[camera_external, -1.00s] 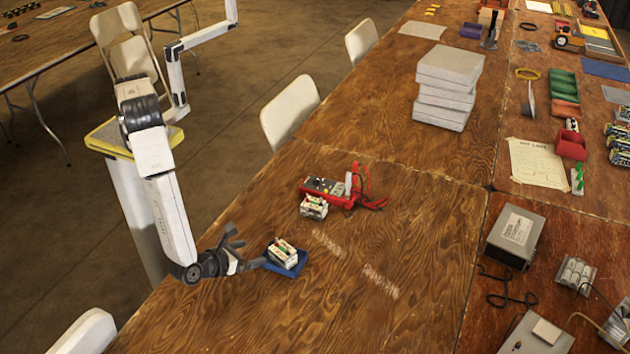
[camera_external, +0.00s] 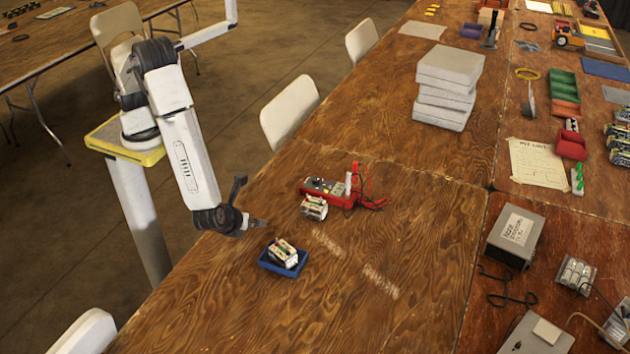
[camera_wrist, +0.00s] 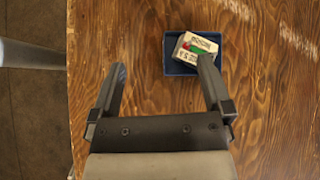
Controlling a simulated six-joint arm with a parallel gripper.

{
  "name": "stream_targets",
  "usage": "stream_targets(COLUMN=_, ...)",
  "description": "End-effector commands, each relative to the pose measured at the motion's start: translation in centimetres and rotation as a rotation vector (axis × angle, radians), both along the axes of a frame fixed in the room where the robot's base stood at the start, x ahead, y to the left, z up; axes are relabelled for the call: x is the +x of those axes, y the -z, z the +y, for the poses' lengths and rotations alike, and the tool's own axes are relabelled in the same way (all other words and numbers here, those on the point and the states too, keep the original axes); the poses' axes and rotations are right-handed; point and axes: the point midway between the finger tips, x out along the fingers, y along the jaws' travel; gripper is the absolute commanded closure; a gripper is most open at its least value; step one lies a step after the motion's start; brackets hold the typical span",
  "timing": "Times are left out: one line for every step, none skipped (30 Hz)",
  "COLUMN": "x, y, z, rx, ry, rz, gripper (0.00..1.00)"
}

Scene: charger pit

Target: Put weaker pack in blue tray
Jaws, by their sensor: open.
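The blue tray (camera_external: 269,265) sits on the wooden table near its left edge. A white battery pack (camera_external: 283,252) lies tilted in the tray; the pack also shows in the wrist view (camera_wrist: 193,44), in the tray (camera_wrist: 176,68). Another white pack (camera_external: 314,208) stands beside the red tester (camera_external: 322,188), apart from the tray. Which pack is weaker I cannot tell. My gripper (camera_external: 262,223) is open and empty, up and behind the tray. In the wrist view its fingers (camera_wrist: 162,65) are spread, the right one partly in front of the tray.
Faint chalk writing (camera_external: 380,281) marks the table right of the tray. A stack of grey boxes (camera_external: 447,85) stands farther back. A grey metal box (camera_external: 514,235) is at the right. The table front is clear.

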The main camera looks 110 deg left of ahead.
Motion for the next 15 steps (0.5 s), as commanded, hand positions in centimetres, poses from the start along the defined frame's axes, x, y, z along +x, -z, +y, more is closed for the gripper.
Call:
stream_targets(x=-0.4, y=-0.9, z=0.7, rx=-0.051, ry=-0.065, rz=-0.022, gripper=0.00)
stream_targets(x=-0.7, y=-1.3, z=1.0, rx=-0.082, ry=-0.102, rz=-0.035, gripper=0.00)
stream_targets(x=-1.2, y=-1.8, z=1.4, rx=-0.119, ry=-0.153, rz=-0.053, gripper=0.00)
stream_targets(x=-1.5, y=-2.2, z=1.7, rx=-0.149, ry=-0.189, rz=-0.066, gripper=0.00)
stream_targets(x=-1.8, y=-2.6, z=1.9, rx=-0.178, ry=-0.227, rz=-0.082, gripper=0.00)
stream_targets(x=-2.2, y=-3.1, z=2.2, rx=-0.216, ry=-0.277, rz=-0.103, gripper=0.00)
stream_targets(x=-2.5, y=-3.5, z=2.5, rx=-0.243, ry=-0.314, rz=-0.119, gripper=0.00)
stream_targets(x=-2.8, y=-3.9, z=2.7, rx=-0.272, ry=-0.351, rz=-0.136, gripper=0.00)
stream_targets(x=-3.2, y=-4.4, z=3.0, rx=-0.308, ry=-0.401, rz=-0.160, gripper=0.00)
stream_targets(x=-3.5, y=-4.7, z=3.2, rx=-0.335, ry=-0.440, rz=-0.178, gripper=0.00)
stream_targets(x=-3.8, y=-5.1, z=3.4, rx=-0.361, ry=-0.478, rz=-0.198, gripper=0.00)
stream_targets(x=-4.1, y=-5.6, z=3.6, rx=-0.396, ry=-0.529, rz=-0.225, gripper=0.00)
stream_targets(x=-4.4, y=-6.0, z=3.8, rx=-0.423, ry=-0.565, rz=-0.245, gripper=0.00)
stream_targets(x=-4.7, y=-6.4, z=4.0, rx=-0.448, ry=-0.603, rz=-0.267, gripper=0.00)
stream_targets(x=-5.0, y=-6.9, z=4.2, rx=-0.482, ry=-0.653, rz=-0.297, gripper=0.00)
